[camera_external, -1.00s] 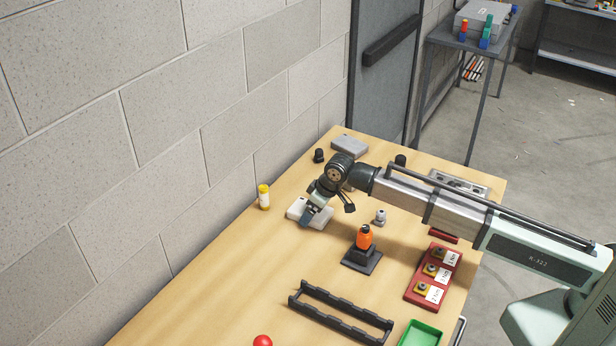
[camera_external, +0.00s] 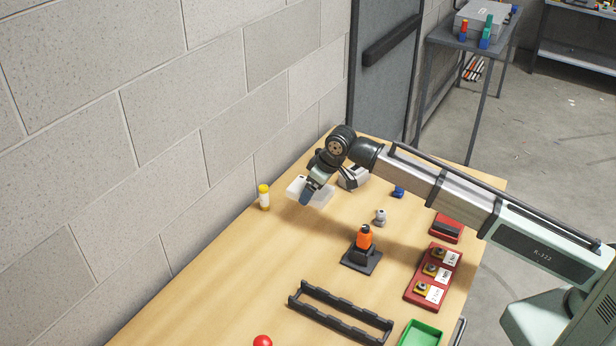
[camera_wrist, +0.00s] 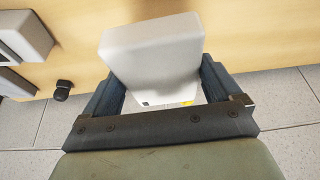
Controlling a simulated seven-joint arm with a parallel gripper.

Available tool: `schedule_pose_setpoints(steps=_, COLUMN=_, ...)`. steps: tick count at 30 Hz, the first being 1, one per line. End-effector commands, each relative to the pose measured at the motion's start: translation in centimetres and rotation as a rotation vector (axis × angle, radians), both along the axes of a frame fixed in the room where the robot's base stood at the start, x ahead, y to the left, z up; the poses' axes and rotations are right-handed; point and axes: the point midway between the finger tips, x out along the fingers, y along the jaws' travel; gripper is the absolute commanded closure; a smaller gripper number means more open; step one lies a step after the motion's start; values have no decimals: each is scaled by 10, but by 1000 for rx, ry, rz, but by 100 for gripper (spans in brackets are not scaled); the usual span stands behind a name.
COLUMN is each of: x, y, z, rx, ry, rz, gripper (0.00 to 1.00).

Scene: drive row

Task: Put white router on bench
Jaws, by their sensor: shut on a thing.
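The white router (camera_external: 318,196) is a pale flat box between the fingers of my gripper (camera_external: 307,194). My gripper is shut on it, and it appears raised a little above the wooden bench (camera_external: 240,270), near the wall side. In the wrist view the router (camera_wrist: 155,55) fills the space between the two dark fingers of my gripper (camera_wrist: 158,88), tilted slightly. Its far end sticks out past the fingertips. The bench top (camera_wrist: 240,35) shows beyond it.
A yellow-capped bottle (camera_external: 264,197) stands left of the router. A grey box (camera_external: 353,178) lies behind my gripper. A small grey part (camera_external: 380,217), an orange tool on a black stand (camera_external: 363,247) and a black rack (camera_external: 340,315) are nearer. The bench's left front is clear.

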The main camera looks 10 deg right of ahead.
Motion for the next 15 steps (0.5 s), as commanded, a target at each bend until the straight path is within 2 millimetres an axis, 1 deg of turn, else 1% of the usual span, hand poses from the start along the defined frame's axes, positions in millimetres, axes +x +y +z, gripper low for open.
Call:
schedule_pose_setpoints(steps=1, x=0, y=0, z=6, rx=1, ry=-1, rz=0, gripper=49)
schedule_pose_setpoints(steps=3, x=0, y=0, z=11, rx=1, ry=-1, rz=0, gripper=49)
schedule_pose_setpoints(steps=10, x=-2, y=2, z=16, rx=1, ry=-1, rz=3, gripper=49)
schedule_pose_setpoints(steps=13, x=-11, y=9, z=16, rx=1, ry=0, rz=17, gripper=49)
schedule_pose_setpoints(steps=15, x=-22, y=19, z=15, rx=1, ry=0, rz=36, gripper=49)
